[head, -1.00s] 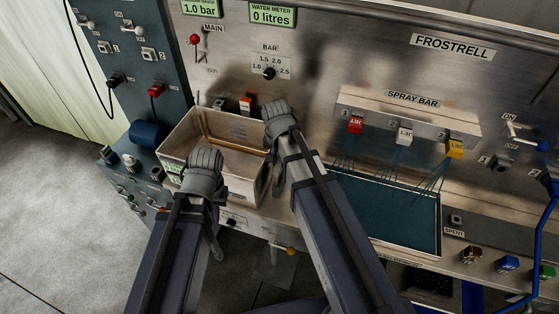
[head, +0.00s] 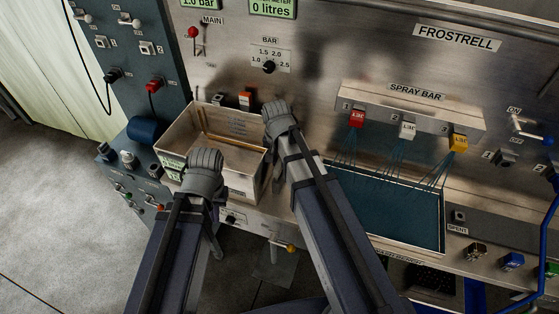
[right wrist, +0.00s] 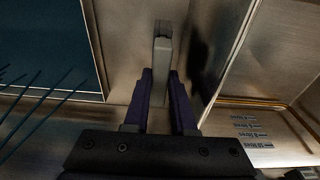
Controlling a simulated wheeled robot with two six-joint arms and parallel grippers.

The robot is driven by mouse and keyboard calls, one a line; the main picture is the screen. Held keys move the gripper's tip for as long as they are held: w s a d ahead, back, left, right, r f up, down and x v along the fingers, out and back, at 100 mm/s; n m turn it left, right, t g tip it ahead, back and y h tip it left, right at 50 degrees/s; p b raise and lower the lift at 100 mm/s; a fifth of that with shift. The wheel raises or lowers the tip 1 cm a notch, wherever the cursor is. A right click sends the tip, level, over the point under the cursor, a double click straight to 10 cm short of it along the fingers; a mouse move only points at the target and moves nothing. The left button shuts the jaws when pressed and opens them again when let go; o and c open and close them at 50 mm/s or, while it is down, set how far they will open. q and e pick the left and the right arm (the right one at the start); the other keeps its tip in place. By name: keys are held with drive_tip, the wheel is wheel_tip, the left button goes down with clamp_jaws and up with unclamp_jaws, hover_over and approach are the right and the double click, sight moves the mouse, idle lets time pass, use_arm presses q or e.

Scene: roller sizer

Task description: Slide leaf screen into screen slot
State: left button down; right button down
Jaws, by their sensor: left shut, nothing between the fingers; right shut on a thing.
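My right gripper (head: 277,115) is over the right rim of the pale tub, beside the steel panel. In the right wrist view its two purple fingers (right wrist: 160,85) are shut on a narrow grey bar (right wrist: 162,55), seemingly the leaf screen's grip. The rest of the held thing is not clearly visible, and in the head view the hand hides it. I cannot make out the screen slot for certain. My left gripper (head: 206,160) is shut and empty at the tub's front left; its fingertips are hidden.
The open tub (head: 180,135) stands left of the right arm, with litre marks inside. A dark blue basin (head: 400,210) lies to the right under the spray bar (head: 400,105) and its hanging nozzles.

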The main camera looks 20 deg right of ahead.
drive_tip(key=shift+f+b, duration=1.25)
drive_tip(key=shift+f, duration=0.1)
drive_tip(key=c, duration=0.7)
unclamp_jaws()
drive_tip(key=shift+o, duration=0.2)
drive_tip(key=shift+r, duration=0.15)
drive_tip(key=r+p, duration=0.5)
drive_tip(key=s+r+p, duration=0.1)
drive_tip(key=r+p, duration=0.1)
drive_tip(key=p, duration=0.1)
drive_tip(key=shift+a+r, duration=0.25)
drive_tip(key=shift+r, duration=0.1)
drive_tip(key=shift+w, duration=0.1)
drive_tip(key=shift+f, duration=0.1)
